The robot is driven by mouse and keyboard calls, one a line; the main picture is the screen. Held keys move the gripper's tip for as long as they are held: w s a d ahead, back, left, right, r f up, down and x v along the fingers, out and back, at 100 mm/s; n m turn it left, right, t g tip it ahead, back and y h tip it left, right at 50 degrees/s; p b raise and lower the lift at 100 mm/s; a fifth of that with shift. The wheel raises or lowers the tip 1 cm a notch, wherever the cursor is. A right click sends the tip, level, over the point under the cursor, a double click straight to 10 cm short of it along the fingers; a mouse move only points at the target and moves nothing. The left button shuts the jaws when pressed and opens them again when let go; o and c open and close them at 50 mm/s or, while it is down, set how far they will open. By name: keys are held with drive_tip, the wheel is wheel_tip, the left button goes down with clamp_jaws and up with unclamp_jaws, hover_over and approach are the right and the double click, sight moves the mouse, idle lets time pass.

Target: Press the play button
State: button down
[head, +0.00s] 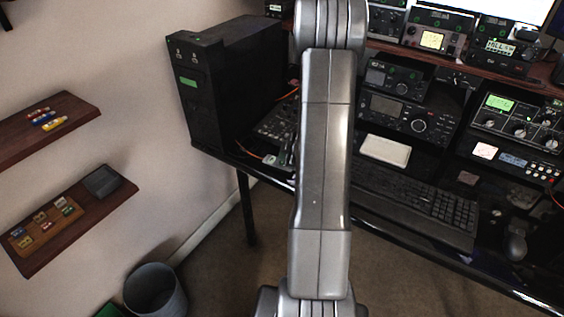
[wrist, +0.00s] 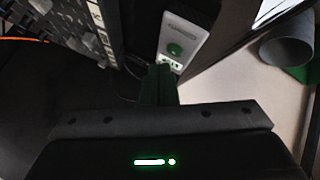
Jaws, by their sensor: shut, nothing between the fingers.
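In the wrist view, a pale box-like device (wrist: 187,32) carries a round green button (wrist: 175,49) and a small lit marking below it. I cannot read whether this is the play button. My gripper (wrist: 163,70) is shut and empty, its fingertips appearing just below the green button, over the device's near end. I cannot tell whether they touch it. In the head view my arm hides the middle of the desk, and the gripper does not show there.
A black computer tower (head: 222,85) stands at the desk's left end. Radio units (head: 408,115) and a keyboard (head: 420,203) fill the right. Wooden shelves (head: 75,215) hang on the left wall. A grey bin (head: 155,290) stands on the floor.

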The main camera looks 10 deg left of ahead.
drive_tip(key=shift+r+p, duration=2.5)
drive_tip(key=shift+r, duration=0.1)
drive_tip(key=shift+f, duration=0.1)
